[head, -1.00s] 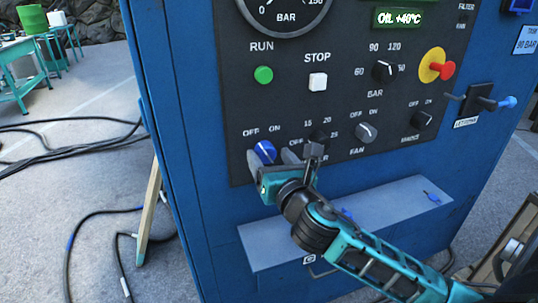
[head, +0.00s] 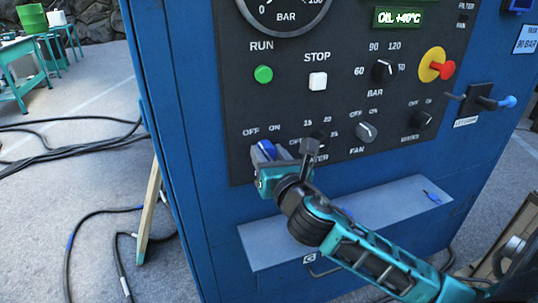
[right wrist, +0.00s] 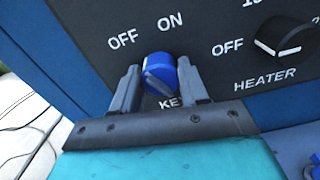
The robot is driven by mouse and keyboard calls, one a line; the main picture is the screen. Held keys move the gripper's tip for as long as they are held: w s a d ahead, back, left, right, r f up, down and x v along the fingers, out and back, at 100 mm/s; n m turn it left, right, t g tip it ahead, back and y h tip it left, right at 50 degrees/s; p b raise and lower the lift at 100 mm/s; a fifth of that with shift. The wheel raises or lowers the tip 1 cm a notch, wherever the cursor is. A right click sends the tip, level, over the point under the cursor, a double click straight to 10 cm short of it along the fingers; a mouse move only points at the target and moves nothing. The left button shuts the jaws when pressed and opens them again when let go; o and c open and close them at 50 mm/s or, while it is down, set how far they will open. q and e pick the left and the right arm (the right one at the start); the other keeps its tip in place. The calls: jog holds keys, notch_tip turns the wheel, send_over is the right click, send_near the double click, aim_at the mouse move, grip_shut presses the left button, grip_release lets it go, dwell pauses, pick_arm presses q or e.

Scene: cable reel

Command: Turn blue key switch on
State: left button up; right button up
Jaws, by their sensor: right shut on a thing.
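The blue key switch (head: 266,150) is a round blue knob at the lower left of the dark control panel (head: 335,100), under the OFF and ON labels. It also shows in the right wrist view (right wrist: 160,72), with a pale stripe on its face; I cannot tell its exact setting. My right gripper (head: 268,158) has its grey fingers on both sides of the knob and is shut on it. The fingers (right wrist: 157,86) hide part of the KEY label below the knob. My left gripper is not in view.
The HEATER knob (right wrist: 285,38) is close right of the gripper. The FAN knob (head: 365,131) is farther right. A grey shelf (head: 280,241) juts from the blue cabinet below. A red button (head: 442,69) on a yellow base is at the upper right. Cables (head: 75,145) lie on the floor.

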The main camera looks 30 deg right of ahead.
jog(key=shift+c, duration=0.4)
jog(key=shift+m, duration=0.4)
jog(key=shift+m+p, duration=0.3)
jog(key=shift+p, duration=0.05)
jog(key=m+p, duration=0.1)
jog(key=m, duration=0.3)
jog(key=shift+d, duration=0.1)
jog(key=m+p, duration=0.1)
jog(key=m, duration=0.3)
jog(key=shift+f+m+p, duration=0.1)
jog(key=shift+m+p, duration=0.3)
jog(key=shift+m, duration=0.8)
jog(key=o, duration=1)
jog(key=shift+o, duration=0.3)
